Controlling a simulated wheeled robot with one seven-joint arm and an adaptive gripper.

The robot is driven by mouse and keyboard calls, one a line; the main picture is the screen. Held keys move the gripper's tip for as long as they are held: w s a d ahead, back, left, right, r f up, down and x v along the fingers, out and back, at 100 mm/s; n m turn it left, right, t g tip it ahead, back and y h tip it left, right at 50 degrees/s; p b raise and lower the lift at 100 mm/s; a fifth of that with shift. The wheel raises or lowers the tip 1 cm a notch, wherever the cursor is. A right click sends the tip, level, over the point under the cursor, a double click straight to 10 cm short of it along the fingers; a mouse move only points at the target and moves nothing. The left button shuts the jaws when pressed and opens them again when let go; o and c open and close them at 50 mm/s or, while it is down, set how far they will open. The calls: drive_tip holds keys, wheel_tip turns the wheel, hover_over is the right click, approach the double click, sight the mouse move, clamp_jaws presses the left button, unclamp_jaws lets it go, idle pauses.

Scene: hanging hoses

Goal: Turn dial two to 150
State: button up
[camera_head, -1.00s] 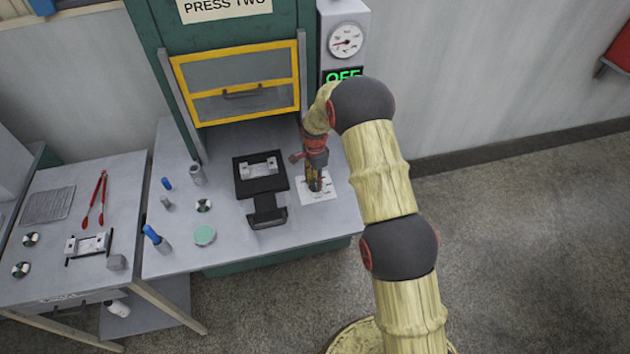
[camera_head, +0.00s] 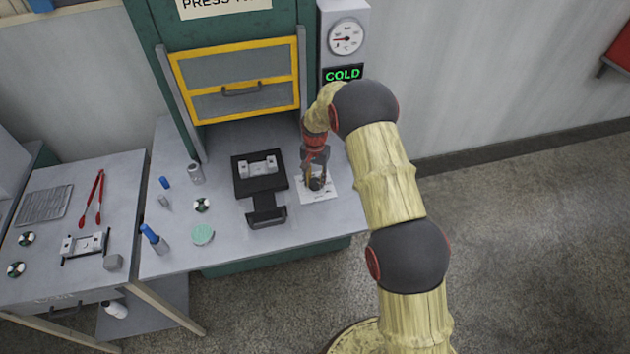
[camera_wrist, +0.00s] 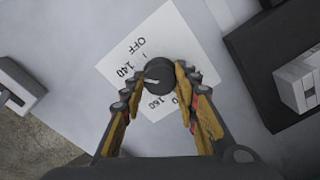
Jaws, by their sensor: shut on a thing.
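The dial (camera_wrist: 158,76) is a dark round knob on a white printed card (camera_wrist: 125,50); the card also shows in the head view (camera_head: 322,195). In the wrist view the card reads OFF, 140 and 160, with other marks hidden by the fingers. The knob's white pointer line points left, slightly below the 140 label; the exact setting is hard to tell. My gripper (camera_wrist: 160,82) is shut on the knob, one finger on each side. In the head view my gripper (camera_head: 316,182) points down at the card. The display (camera_head: 343,74) reads COLD, below a round gauge (camera_head: 345,38).
Several small tools and parts lie on the bench further left. Open floor lies to the right.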

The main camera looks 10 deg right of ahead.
sight(315, 181)
drive_tip(key=n, duration=0.5)
drive_tip(key=shift+n+b, duration=0.3)
drive_tip(key=shift+b, duration=0.05)
drive_tip(key=shift+n, duration=2.1)
drive_tip(key=o, duration=1.2)
drive_tip(key=shift+c, duration=0.2)
wheel_tip(315, 181, up, 12)
